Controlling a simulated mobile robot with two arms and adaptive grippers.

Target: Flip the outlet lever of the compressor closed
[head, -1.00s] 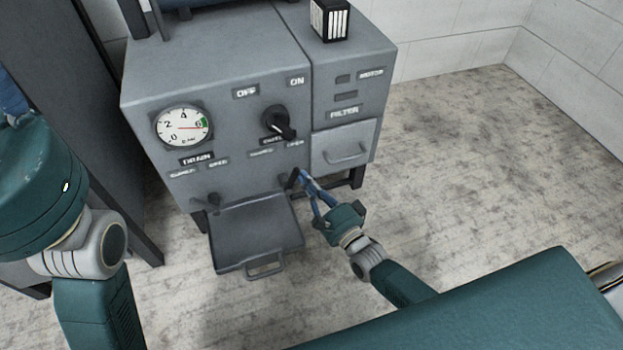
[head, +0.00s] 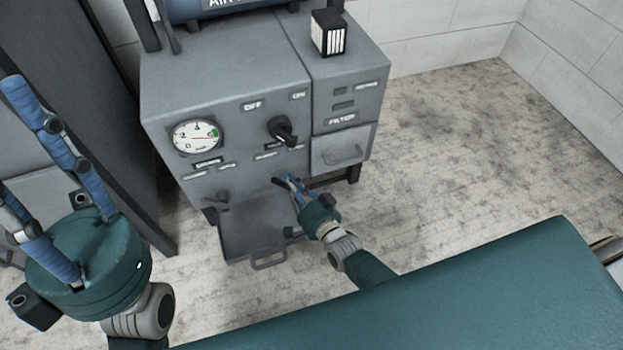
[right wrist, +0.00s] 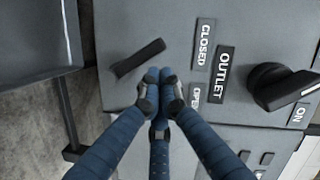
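The outlet lever (right wrist: 138,58) is a dark bar on the grey compressor panel. In the right wrist view it lies slanted beside the CLOSED label (right wrist: 204,44); the OPEN label (right wrist: 196,95) is partly hidden by a finger. My right gripper (right wrist: 161,78) has its blue fingers drawn together, with nothing seen between them. Its tips are just beside the lever; I cannot tell whether they touch. In the head view the right gripper (head: 285,182) is at the lower front of the compressor (head: 225,100). My left gripper (head: 14,140) is open at the left, away from the panel.
A black knob (head: 282,130) is above the outlet labels. The drain lever (head: 220,198) and a gauge (head: 198,136) are to the left. A tray with a handle (head: 255,235) juts out below. Floor is clear on the right.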

